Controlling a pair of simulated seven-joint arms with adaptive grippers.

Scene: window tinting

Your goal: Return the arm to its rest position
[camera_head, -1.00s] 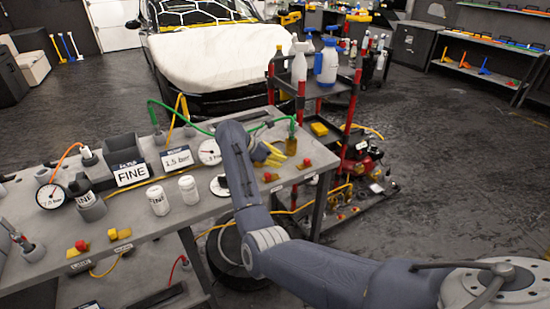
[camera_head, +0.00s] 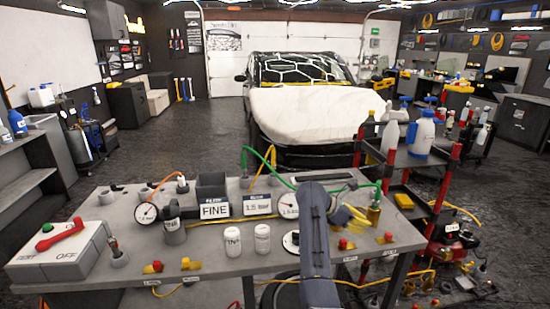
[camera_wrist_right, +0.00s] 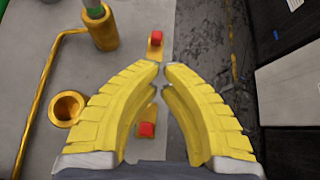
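My right arm (camera_head: 316,240) reaches up over the front right part of the grey workbench (camera_head: 208,262). Its yellow-fingered right gripper (camera_head: 366,219) is over the bench near the brass fitting (camera_head: 374,213) with the green hose. In the right wrist view, the curved fingers of the right gripper (camera_wrist_right: 163,68) come together at the tips with only a thin gap and nothing between them. Below them are a red-topped block (camera_wrist_right: 146,129) and, further off, another red-topped block (camera_wrist_right: 155,38). A brass cup (camera_wrist_right: 66,108) is left of the fingers. My left arm and gripper are not in view.
The bench holds a FINE label (camera_head: 214,211), two white jars (camera_head: 262,238), a pressure gauge (camera_head: 146,213) and a red-handled switch box (camera_head: 60,250). A cart with spray bottles (camera_head: 421,132) stands right. A covered car (camera_head: 310,110) is behind; open floor lies to its left.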

